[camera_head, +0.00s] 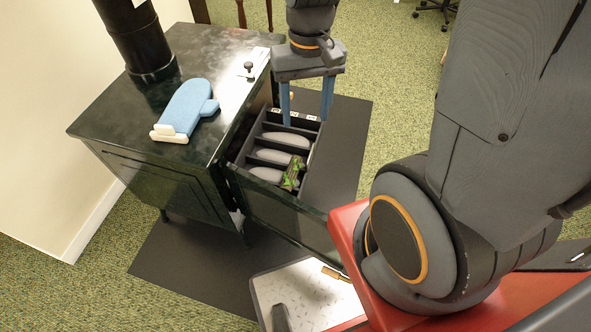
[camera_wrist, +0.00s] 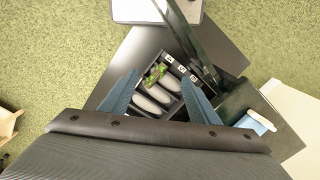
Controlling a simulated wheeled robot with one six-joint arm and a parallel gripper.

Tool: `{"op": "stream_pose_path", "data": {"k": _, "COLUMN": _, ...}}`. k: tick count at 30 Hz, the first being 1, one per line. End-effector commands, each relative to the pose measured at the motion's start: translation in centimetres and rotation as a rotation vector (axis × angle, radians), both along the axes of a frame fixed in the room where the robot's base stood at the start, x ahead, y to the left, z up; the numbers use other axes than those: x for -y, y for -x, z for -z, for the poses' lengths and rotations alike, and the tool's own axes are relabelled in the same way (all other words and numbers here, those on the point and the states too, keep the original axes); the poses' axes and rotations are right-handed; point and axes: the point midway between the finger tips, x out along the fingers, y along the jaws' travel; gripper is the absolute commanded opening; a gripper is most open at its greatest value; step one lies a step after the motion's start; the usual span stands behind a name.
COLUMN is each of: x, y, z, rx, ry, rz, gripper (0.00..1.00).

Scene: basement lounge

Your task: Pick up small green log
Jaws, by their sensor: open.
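The small green log (camera_head: 291,173) lies in the open drawer (camera_head: 258,203) of the dark stove, at the drawer's front end. It is brown with bright green patches, and rests across or against one of the grey logs. It also shows in the wrist view (camera_wrist: 155,75). Several smooth grey logs (camera_head: 282,140) lie in the drawer's compartments. My gripper (camera_head: 306,122) is open and empty, with blue fingers pointing down over the far part of the drawer, apart from the green log. In the wrist view the fingers (camera_wrist: 158,95) frame the drawer from both sides.
The dark stove (camera_head: 215,60) stands left of the drawer, with its black pipe (camera_head: 138,40) rising from the top. A blue mitt (camera_head: 186,108) lies on the stove top. A black mat (camera_head: 345,125) covers the floor below. Green carpet (camera_head: 395,70) beyond is open.

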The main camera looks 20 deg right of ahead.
Motion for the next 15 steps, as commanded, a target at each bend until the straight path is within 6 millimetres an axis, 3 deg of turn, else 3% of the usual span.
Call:
{"op": "stream_pose_path", "data": {"k": 1, "x": 0.2, "y": -1.6, "z": 2.9, "rx": -0.022, "ry": -0.007, "rz": 0.038, "gripper": 0.56}}
{"op": "stream_pose_path", "data": {"k": 6, "x": 1.1, "y": -6.7, "z": 10.7, "rx": -0.082, "ry": -0.031, "rz": 0.179, "gripper": 0.56}}
{"op": "stream_pose_path", "data": {"k": 12, "x": 1.7, "y": -11.5, "z": 20.9, "rx": -0.149, "ry": -0.052, "rz": 0.333, "gripper": 0.56}}
{"op": "stream_pose_path", "data": {"k": 15, "x": 1.8, "y": -12.9, "z": 25.6, "rx": -0.177, "ry": -0.057, "rz": 0.4, "gripper": 0.56}}
